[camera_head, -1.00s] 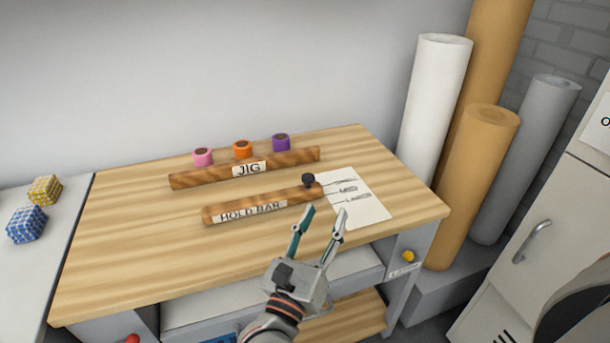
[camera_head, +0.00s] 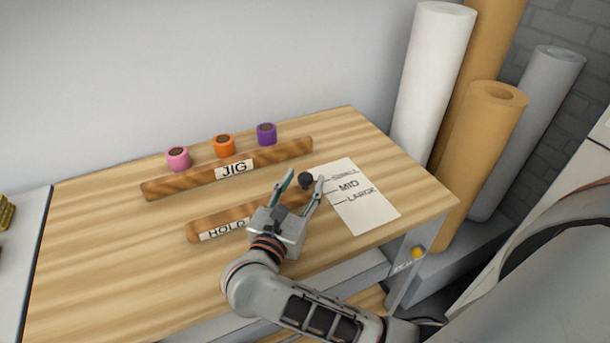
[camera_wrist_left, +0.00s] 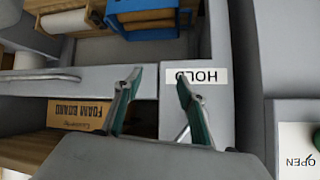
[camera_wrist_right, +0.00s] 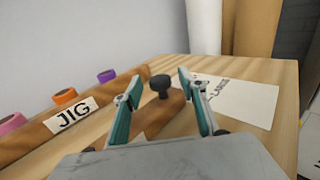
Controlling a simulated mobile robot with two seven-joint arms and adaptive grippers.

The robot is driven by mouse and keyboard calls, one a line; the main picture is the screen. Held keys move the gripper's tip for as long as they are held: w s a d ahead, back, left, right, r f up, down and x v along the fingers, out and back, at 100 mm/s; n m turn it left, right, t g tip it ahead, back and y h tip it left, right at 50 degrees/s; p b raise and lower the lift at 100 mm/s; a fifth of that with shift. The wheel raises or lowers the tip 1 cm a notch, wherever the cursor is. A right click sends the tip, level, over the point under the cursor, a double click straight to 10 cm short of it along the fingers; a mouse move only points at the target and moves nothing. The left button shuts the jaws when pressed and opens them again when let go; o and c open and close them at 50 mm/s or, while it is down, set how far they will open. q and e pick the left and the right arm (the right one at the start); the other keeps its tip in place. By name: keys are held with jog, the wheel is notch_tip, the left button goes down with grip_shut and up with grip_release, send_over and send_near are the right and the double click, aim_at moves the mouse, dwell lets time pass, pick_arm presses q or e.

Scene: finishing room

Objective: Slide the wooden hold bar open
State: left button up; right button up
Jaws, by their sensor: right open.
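The wooden hold bar (camera_head: 205,225) lies on the bench, its "HOLD" label partly hidden by my right gripper. A black knob (camera_head: 306,180) stands on its right end, beside the size card. My right gripper (camera_head: 303,178) is open above the bar, its fingers on either side of the knob as seen from the head. In the right wrist view the knob (camera_wrist_right: 160,84) stands between and beyond the fingertips; I cannot tell whether they touch it. My left gripper (camera_wrist_left: 158,80) is open and empty in its wrist view, before a grey panel with a "HOLD" label.
The wooden jig bar (camera_head: 200,178) lies behind, with pink, orange and purple rolls (camera_head: 224,146) beyond it. A white card (camera_head: 365,210) marked "MID" and "LARGE" lies right of the knob. Tall rolls (camera_head: 430,90) stand past the bench's right edge. The front left bench top is clear.

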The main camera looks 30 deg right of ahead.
jog(key=shift+x, duration=1.1)
grip_shut()
jog(key=shift+s, duration=0.1)
jog(key=s, duration=1)
jog(key=s+a, duration=0.1)
jog(key=s, duration=0.4)
jog(key=shift+s, duration=0.2)
pick_arm(q)
jog(key=shift+w+r, duration=0.55)
jog(key=shift+w, duration=0.25)
